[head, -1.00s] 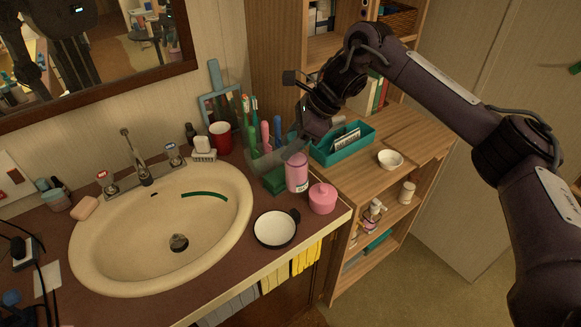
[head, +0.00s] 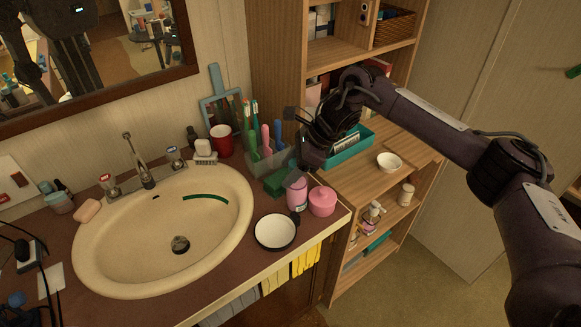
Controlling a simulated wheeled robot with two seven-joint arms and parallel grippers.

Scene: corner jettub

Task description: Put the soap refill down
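The soap refill appears to be the pink bottle (head: 297,197), upright on or just above the brown counter near its right end, left of a round pink jar (head: 322,202). I cannot tell whether its base touches the counter. My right gripper (head: 296,180) reaches down over it from the upper right. A grey finger covers the bottle's top, and the gripper seems shut on it. The arm hides part of the grip. My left gripper is not in view.
A dark-rimmed white dish (head: 275,232) lies in front, left of the bottle. Behind stand a grey holder (head: 268,163) with toothbrushes, a green block (head: 279,182) and a red cup (head: 221,140). The sink (head: 165,228) fills the left. A wooden shelf (head: 365,180) stands right.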

